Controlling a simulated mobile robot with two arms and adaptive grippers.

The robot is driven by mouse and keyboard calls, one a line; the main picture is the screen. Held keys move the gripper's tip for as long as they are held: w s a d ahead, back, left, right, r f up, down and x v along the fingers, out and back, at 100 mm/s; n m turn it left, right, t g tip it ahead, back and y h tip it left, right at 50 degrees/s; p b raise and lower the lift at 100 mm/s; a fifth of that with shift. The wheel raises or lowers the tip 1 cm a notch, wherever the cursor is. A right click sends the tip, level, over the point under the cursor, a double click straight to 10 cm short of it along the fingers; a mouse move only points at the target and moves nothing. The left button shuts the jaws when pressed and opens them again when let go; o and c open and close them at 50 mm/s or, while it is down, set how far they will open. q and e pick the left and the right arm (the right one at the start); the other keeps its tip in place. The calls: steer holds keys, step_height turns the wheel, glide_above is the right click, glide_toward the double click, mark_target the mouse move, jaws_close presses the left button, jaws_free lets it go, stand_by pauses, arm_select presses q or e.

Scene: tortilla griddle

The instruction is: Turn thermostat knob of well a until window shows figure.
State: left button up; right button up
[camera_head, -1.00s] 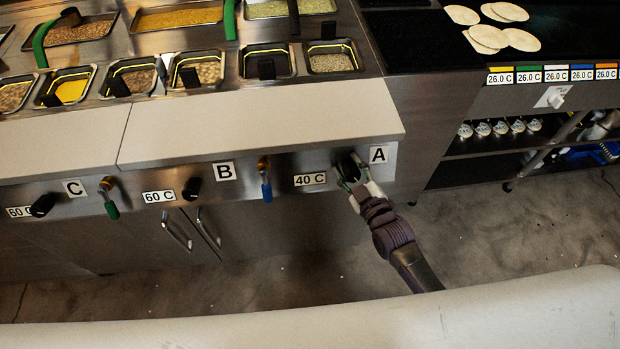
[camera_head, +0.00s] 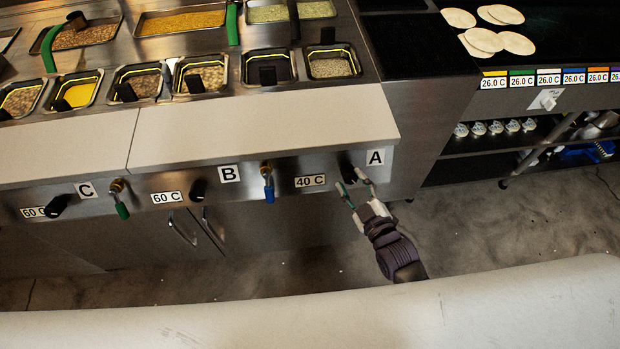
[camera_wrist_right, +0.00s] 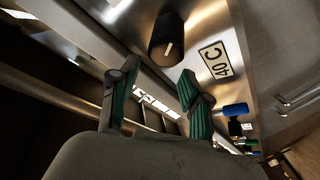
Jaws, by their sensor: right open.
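The thermostat knob of well A (camera_head: 348,172) is black and sits on the steel front panel, left of the label A (camera_head: 375,157). The window (camera_head: 310,181) beside it reads 40 C. My right gripper (camera_head: 355,185) is open and empty, just in front of and below the knob, with its fingers pointing toward the panel. In the right wrist view the knob (camera_wrist_right: 167,38) shows a pale pointer line and stands clear of both green-padded fingers (camera_wrist_right: 153,95). The window (camera_wrist_right: 215,60) reads 40 C there too. My left gripper is not in view.
Knob B (camera_head: 198,189) and knob C (camera_head: 58,205) have windows reading 60 C. A blue-handled valve (camera_head: 267,182) hangs left of the 40 C window. A pale ledge (camera_head: 260,128) juts above the panel. Tortillas (camera_head: 484,40) lie on the dark griddle at right.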

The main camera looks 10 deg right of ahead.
steer(key=o, duration=0.3)
steer(key=shift+o, duration=0.2)
steer(key=shift+p+v, duration=1.2)
steer(key=shift+v, duration=1.8)
steer(key=shift+f, duration=0.1)
